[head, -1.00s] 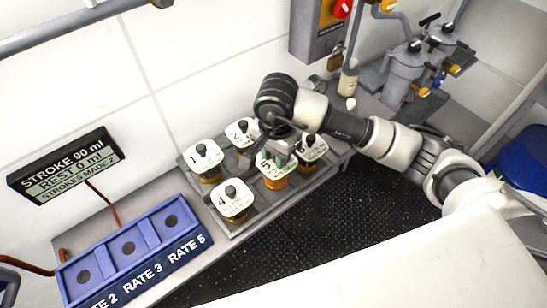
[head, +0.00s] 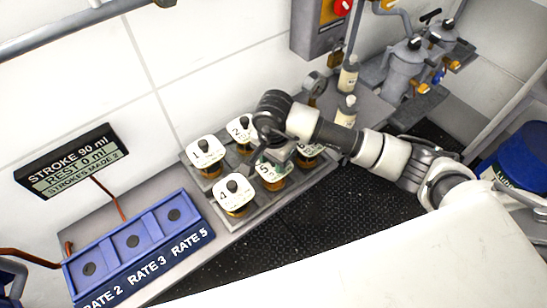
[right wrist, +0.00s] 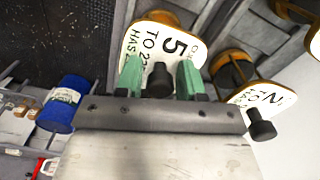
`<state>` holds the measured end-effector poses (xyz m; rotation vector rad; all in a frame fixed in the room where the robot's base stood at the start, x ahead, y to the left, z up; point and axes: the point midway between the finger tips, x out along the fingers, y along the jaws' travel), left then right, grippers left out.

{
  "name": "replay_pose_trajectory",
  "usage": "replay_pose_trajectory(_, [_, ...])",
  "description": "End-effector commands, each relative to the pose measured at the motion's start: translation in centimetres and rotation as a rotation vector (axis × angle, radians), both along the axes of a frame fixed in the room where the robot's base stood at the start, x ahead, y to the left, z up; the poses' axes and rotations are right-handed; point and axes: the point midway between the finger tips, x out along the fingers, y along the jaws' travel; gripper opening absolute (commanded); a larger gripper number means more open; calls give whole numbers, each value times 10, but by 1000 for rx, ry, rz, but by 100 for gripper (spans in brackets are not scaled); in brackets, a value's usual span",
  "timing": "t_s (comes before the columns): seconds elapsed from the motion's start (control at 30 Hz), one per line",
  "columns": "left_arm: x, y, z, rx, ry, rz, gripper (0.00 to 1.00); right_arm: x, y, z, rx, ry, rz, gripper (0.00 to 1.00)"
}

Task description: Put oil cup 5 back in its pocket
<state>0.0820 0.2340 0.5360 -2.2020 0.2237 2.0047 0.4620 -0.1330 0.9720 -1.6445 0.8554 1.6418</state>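Oil cup 5 (head: 271,174), amber with a white numbered top and a black knob, stands upright in the front row of the grey tray (head: 243,222), between cup 4 (head: 234,196) and cup 6 (head: 308,150). It lines up with them and looks seated in its pocket; its base is partly hidden. My right gripper (head: 273,152) is above it. In the right wrist view, its green fingers (right wrist: 160,80) stand close on both sides of the knob of cup 5 (right wrist: 172,45) and look shut on it. My left gripper is not in view.
Cups 1 (head: 206,151) and 2 (head: 240,129) stand in the back row. A blue rate block (head: 133,243) and a stroke display (head: 68,163) are at left. Bottles (head: 347,110) and grey canisters (head: 403,70) stand beyond the tray. A blue drum (head: 522,155) is at right.

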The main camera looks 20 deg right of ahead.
Motion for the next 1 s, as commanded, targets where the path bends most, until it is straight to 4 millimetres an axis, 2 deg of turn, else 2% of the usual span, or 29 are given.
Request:
replay_pose_trajectory(0.1, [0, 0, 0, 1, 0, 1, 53, 0, 0, 0, -1, 1, 0, 52])
replay_pose_trajectory(0.47, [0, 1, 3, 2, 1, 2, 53, 0, 0, 6, 1, -1, 0, 52])
replay_pose_trajectory(0.57, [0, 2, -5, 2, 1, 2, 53, 1, 0, 21, 0, -6, 1, 52])
replay_pose_trajectory(0.8, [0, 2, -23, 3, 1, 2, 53, 1, 0, 73, 0, -7, 2, 52])
replay_pose_trajectory(1.0, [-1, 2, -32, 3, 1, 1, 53, 1, 0, 108, 0, -4, 0, 52])
